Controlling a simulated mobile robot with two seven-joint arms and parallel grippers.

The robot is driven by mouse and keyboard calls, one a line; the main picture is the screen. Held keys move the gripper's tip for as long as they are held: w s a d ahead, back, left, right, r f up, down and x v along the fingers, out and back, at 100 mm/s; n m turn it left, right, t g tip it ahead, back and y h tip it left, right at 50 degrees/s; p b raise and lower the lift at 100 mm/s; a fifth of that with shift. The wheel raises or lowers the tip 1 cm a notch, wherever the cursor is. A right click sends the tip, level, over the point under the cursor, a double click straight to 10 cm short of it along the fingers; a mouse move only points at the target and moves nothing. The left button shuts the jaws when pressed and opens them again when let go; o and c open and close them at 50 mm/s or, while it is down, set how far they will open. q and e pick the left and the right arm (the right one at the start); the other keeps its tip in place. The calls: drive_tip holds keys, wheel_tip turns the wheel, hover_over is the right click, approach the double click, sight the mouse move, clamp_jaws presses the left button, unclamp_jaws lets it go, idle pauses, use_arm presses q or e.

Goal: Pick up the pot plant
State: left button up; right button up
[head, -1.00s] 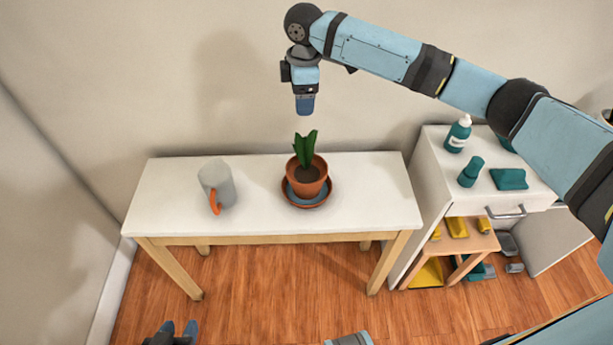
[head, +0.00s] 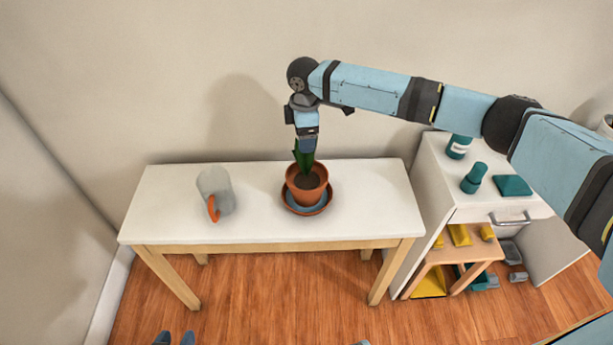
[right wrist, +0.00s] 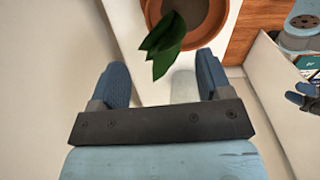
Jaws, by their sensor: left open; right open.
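The pot plant (head: 306,184) is a terracotta pot with green leaves. It stands upright on a saucer (head: 309,208) on the white table (head: 255,222). In the right wrist view the leaves (right wrist: 163,42) show between and beyond the fingers, with part of the pot (right wrist: 190,22) at the top edge. My right gripper (head: 307,146) points down right above the pot, at the leaf tips. It is open and empty, and its two blue fingers (right wrist: 163,82) stand apart. My left gripper (head: 174,339) shows only as fingertips at the bottom edge, open and low in front of the table.
A white cabinet (head: 470,207) with teal bottles and a teal box on top is on the right. A small wooden stool (head: 463,253) with yellow things stands there. The wall is close behind.

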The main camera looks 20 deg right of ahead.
wheel_tip(320, 180, down, 2)
drive_tip(key=shift+f, duration=0.15)
clamp_jaws()
idle(0.3)
